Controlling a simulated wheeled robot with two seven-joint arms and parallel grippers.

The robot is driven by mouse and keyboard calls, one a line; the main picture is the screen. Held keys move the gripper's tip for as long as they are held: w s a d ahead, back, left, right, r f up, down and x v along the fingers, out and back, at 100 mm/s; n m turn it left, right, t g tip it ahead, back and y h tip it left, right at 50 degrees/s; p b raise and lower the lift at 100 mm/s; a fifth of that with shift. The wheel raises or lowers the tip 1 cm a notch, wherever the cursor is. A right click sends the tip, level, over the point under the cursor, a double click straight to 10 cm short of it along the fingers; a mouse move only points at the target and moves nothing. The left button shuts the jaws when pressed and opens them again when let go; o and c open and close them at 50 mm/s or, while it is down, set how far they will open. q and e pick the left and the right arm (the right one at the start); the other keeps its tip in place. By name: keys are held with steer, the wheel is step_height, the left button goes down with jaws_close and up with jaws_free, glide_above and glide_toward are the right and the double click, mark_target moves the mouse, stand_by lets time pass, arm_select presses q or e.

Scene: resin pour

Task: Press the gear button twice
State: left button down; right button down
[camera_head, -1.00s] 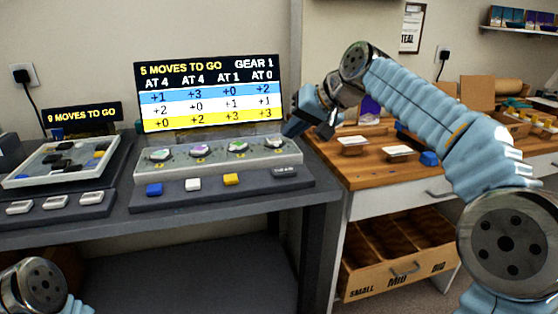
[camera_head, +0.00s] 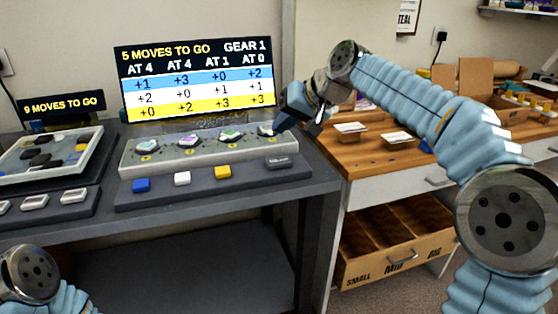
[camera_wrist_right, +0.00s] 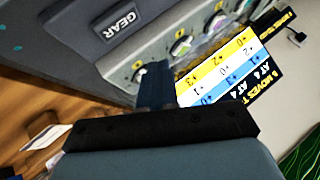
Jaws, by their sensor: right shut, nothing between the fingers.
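The gear button (camera_head: 278,162) is a dark grey key at the right end of the console's front strip. In the right wrist view the gear button (camera_wrist_right: 120,25) shows its white GEAR label at upper left. The screen (camera_head: 195,78) reads 5 MOVES TO GO and GEAR 1. My left gripper is out of view.
Blue (camera_head: 141,185), white (camera_head: 182,178) and yellow (camera_head: 223,172) buttons sit left of the gear button. A second console with a tray (camera_head: 98,150) stands at left. A wooden bench (camera_head: 385,165) with cards is at right.

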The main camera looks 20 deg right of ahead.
mark_target(283, 161)
steer(key=shift+f+b, duration=1.65)
steer(key=shift+f, duration=1.1)
steer(key=shift+f, duration=0.4)
steer(key=shift+f+b, duration=0.45)
steer(key=shift+b, duration=0.15)
stand_by(0.4)
steer(key=shift+r, duration=0.15)
steer(key=shift+r+p, duration=0.75)
steer(key=shift+p, duration=0.1)
step_height(283, 161, up, 3)
steer(key=p, duration=0.3)
steer(key=shift+r, duration=1)
